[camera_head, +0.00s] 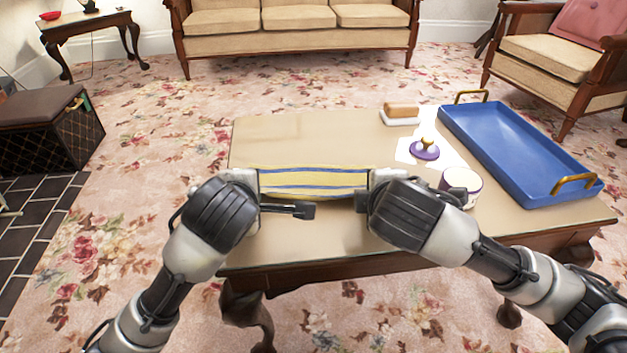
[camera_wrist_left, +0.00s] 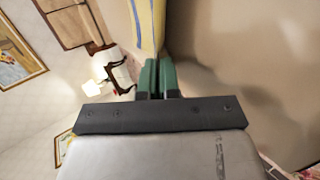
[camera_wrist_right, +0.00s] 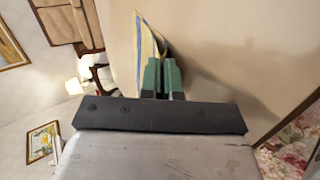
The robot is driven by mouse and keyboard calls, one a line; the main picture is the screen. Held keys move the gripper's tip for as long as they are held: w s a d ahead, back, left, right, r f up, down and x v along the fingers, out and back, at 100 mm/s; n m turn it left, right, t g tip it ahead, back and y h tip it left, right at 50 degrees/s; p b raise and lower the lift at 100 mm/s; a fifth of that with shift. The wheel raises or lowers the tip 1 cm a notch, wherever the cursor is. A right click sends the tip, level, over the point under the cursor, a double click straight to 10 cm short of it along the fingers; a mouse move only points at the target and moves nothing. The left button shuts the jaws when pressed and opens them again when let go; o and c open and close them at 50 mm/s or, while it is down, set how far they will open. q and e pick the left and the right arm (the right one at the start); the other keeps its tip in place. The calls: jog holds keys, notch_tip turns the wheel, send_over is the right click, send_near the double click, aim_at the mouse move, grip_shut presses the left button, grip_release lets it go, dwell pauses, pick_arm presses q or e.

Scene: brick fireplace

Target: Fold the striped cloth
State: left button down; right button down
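The striped cloth (camera_head: 313,183), yellow with blue bands, stretches between my two grippers near the front of the table. Whether its lower part touches the table cannot be told. My left gripper (camera_head: 256,187) is at its left end; in the left wrist view the green fingers (camera_wrist_left: 158,76) are shut with the cloth (camera_wrist_left: 149,22) running between them. My right gripper (camera_head: 370,187) is at its right end; in the right wrist view the green fingers (camera_wrist_right: 161,76) are close together on the cloth (camera_wrist_right: 148,48). The wrists hide the fingertips in the head view.
On the table (camera_head: 290,135), a blue tray (camera_head: 535,182) with gold handles stands at the right. The table's back left is clear.

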pick_arm(q)
jog(key=c, duration=1)
grip_release()
pick_arm(e)
jog(key=c, duration=1)
grip_release()
pick_arm(q)
jog(key=s+r, duration=0.4)
jog(key=r, duration=0.5)
pick_arm(e)
jog(key=s+r, duration=0.4)
jog(key=r, duration=0.5)
pick_arm(q)
jog(key=shift+f, duration=0.1)
jog(key=shift+w+d, duration=0.1)
jog(key=shift+d, duration=0.05)
pick_arm(e)
jog(key=shift+w+f, duration=0.1)
jog(key=shift+f, duration=0.1)
